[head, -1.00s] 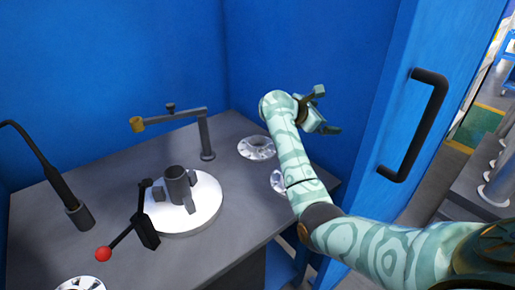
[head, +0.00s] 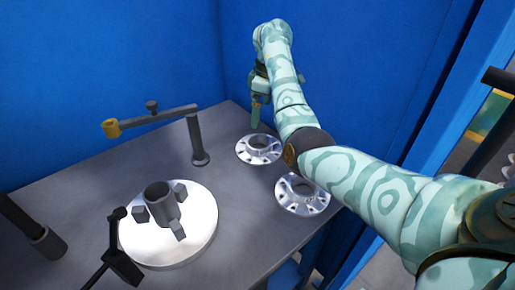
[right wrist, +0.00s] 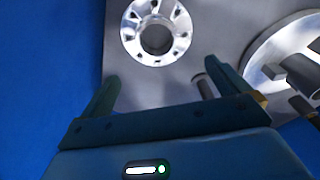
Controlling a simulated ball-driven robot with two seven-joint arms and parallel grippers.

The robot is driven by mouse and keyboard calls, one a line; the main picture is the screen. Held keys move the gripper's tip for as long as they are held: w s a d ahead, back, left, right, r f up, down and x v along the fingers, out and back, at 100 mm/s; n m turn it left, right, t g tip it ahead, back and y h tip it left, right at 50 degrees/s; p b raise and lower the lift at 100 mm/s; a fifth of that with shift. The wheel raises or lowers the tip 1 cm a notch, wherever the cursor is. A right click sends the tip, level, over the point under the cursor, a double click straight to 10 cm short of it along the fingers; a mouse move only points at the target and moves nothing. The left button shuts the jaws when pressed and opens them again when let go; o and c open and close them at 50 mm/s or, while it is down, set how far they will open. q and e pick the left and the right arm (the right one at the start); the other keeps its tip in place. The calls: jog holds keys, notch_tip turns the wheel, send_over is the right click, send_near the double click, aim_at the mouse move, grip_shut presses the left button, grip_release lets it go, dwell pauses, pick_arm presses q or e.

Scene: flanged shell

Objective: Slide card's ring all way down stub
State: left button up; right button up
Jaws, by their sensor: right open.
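A grey hollow stub (head: 160,199) stands upright at the middle of a round white plate (head: 205,228), with blocky jaws around it. Two silvery flanged rings lie flat on the bench: a far ring (head: 243,154) and a near ring (head: 286,202). I see no card, and no ring is on the stub. My right gripper (head: 257,117) hangs fingers down just above and behind the far ring, apart from it. In the right wrist view its fingers are open and empty, with one flanged ring (right wrist: 130,32) beyond them. My left gripper is not in view.
A grey post with a crossbar (head: 160,117) and yellow tip (head: 110,128) stands behind the plate. A black lever (head: 115,245) is at the plate's front left and a dark jointed stand (head: 40,238) at far left. Blue walls (head: 110,70) close in the back and right.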

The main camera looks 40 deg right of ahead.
aim_at(268, 156)
jog(key=f+b, duration=0.1)
jog(key=f, duration=0.1)
jog(key=f+b, duration=0.1)
jog(key=f, duration=0.2)
jog(key=w+f, duration=0.1)
jog(key=f, duration=0.1)
jog(key=shift+a+f+b, duration=0.15)
jog(key=shift+f+b, duration=0.1)
jog(key=shift+b, duration=0.15)
notch_tip(268, 156, down, 5)
jog(key=b, duration=0.3)
jog(key=shift+r, duration=0.1)
jog(key=c, duration=2)
jog(key=shift+r, duration=0.1)
jog(key=shift+c, duration=0.7)
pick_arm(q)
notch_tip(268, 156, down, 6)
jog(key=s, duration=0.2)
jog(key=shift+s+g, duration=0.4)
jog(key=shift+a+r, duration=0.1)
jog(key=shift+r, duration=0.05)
